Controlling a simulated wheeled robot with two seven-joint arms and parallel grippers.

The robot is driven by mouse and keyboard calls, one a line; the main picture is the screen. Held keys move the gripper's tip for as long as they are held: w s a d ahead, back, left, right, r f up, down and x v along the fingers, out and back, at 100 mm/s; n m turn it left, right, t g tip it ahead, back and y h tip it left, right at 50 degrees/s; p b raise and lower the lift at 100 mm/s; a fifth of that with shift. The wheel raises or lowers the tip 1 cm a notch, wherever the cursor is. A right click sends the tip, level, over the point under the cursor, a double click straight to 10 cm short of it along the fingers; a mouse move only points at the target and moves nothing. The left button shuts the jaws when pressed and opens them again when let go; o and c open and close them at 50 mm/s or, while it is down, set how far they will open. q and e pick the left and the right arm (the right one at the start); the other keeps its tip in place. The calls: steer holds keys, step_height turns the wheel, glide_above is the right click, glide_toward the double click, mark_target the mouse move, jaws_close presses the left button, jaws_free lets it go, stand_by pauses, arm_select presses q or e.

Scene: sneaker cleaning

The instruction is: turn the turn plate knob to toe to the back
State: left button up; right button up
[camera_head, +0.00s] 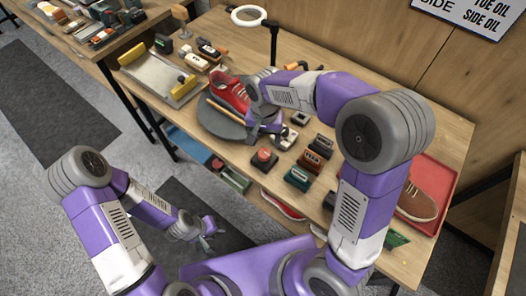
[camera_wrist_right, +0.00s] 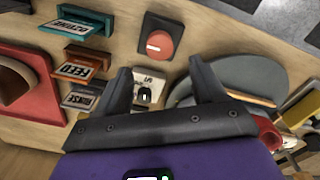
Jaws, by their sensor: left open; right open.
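The grey round turn plate (camera_head: 212,124) lies on the table, and its edge also shows in the wrist view (camera_wrist_right: 258,66). A red sneaker (camera_head: 232,94) sits on it, partly hidden by my right arm; I cannot tell its toe direction surely. A small white box with a dark knob-like part (camera_head: 288,138) stands beside the plate; it shows between my fingers in the wrist view (camera_wrist_right: 146,88). My right gripper (camera_head: 265,131) is open above the plate's right edge, with nothing between its fingers. My left gripper (camera_head: 207,228) is open and empty, low in front of the table.
A red button on a dark base (camera_head: 264,158) stands near the front edge. Labelled blocks, including a FEED block (camera_wrist_right: 76,70), stand beside it. A red tray (camera_head: 449,187) with a brown shoe lies at right. A ring lamp (camera_head: 248,15) stands behind the plate.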

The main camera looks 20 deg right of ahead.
mark_target(265, 152)
steer(key=shift+s+f, duration=0.15)
steer(key=shift+f, duration=0.65)
step_height(265, 152, down, 6)
steer(key=shift+f+b, duration=0.15)
steer(key=shift+b, duration=0.8)
steer(key=c, duration=1.1)
steer(key=shift+o, duration=0.2)
